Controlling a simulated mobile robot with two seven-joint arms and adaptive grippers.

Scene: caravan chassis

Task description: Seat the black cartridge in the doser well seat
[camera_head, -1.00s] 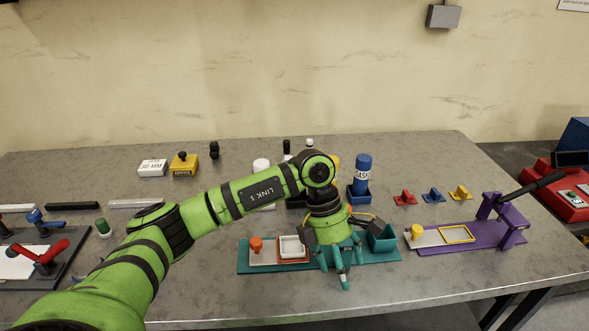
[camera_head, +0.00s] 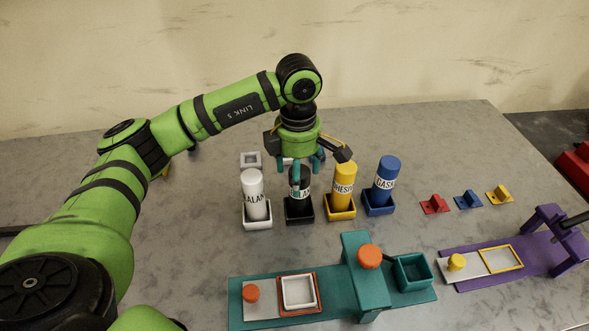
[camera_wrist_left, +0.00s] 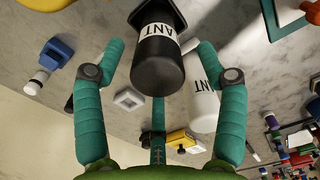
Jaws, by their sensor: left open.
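The black cartridge (camera_head: 299,187) with a white label stands upright in its black holder (camera_head: 299,212). My left gripper (camera_head: 300,166) is above it, pointing down, with its teal fingers at the cartridge's upper part. In the left wrist view the fingers are open and spread, and the black cartridge (camera_wrist_left: 158,65) lies between and beyond them, not clasped. The teal doser fixture (camera_head: 345,306) is at the front. It has a post with an orange knob (camera_head: 369,257) and an open, empty teal square well (camera_head: 431,277) at its right end. My right gripper is not seen.
A white cartridge (camera_head: 253,193) stands close left of the black one. Yellow (camera_head: 344,187) and blue (camera_head: 384,180) cartridges stand to the right in holders. A purple fixture (camera_head: 530,256) is at the right. Bare table lies between the holders and the doser.

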